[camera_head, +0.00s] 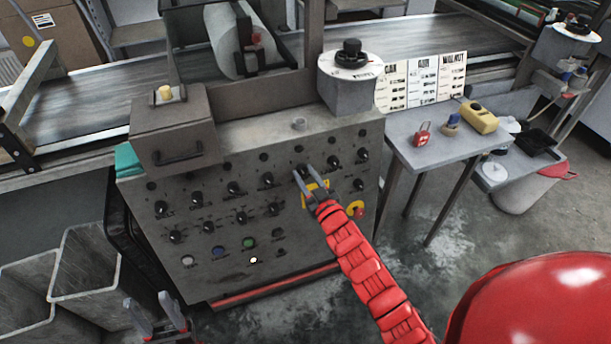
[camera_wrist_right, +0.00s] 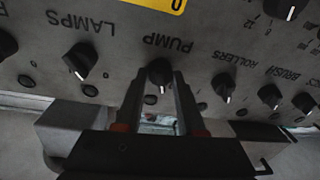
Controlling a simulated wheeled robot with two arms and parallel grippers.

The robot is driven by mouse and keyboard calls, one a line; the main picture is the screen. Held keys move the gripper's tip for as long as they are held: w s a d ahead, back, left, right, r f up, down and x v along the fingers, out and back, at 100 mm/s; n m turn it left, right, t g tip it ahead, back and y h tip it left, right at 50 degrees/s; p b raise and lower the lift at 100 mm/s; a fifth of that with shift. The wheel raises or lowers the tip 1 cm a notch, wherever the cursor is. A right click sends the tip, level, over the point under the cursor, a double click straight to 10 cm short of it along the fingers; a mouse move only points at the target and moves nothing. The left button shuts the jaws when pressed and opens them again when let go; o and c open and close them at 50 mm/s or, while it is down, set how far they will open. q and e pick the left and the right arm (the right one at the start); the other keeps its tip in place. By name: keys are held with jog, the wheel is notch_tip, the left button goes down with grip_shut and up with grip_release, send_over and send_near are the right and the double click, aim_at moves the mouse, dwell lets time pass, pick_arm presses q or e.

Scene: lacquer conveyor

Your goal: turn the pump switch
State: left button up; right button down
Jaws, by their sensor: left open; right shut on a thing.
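The grey control panel (camera_head: 215,215) carries rows of black knobs. The pump switch (camera_wrist_right: 160,71), a black knob beside the PUMP label, shows in the right wrist view between the two fingertips of my right gripper (camera_wrist_right: 158,88). In the head view my right gripper (camera_head: 303,173) reaches the upper right of the panel and mostly covers the knob. My left gripper (camera_head: 148,302) is open and empty, low in front of the panel.
Neighbouring knobs, lamps (camera_wrist_right: 80,60) and rollers (camera_wrist_right: 223,85), sit on either side of the pump switch. A red emergency button (camera_head: 356,209) is on the panel's right. A small table (camera_head: 440,148) stands right of it; bins (camera_head: 92,265) stand at left.

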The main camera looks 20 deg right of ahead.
jog(key=shift+f+n, duration=0.15)
jog(key=shift+n, duration=0.85)
jog(key=c, duration=0.5)
grip_release()
jog(key=s, duration=0.5)
jog(key=s+d+p, duration=0.1)
jog(key=s, duration=0.5)
jog(key=s+d, duration=0.1)
jog(key=s, duration=0.5)
jog(key=shift+s+d+r, duration=0.15)
jog(key=shift+d+r, duration=0.05)
jog(key=shift+d, duration=0.05)
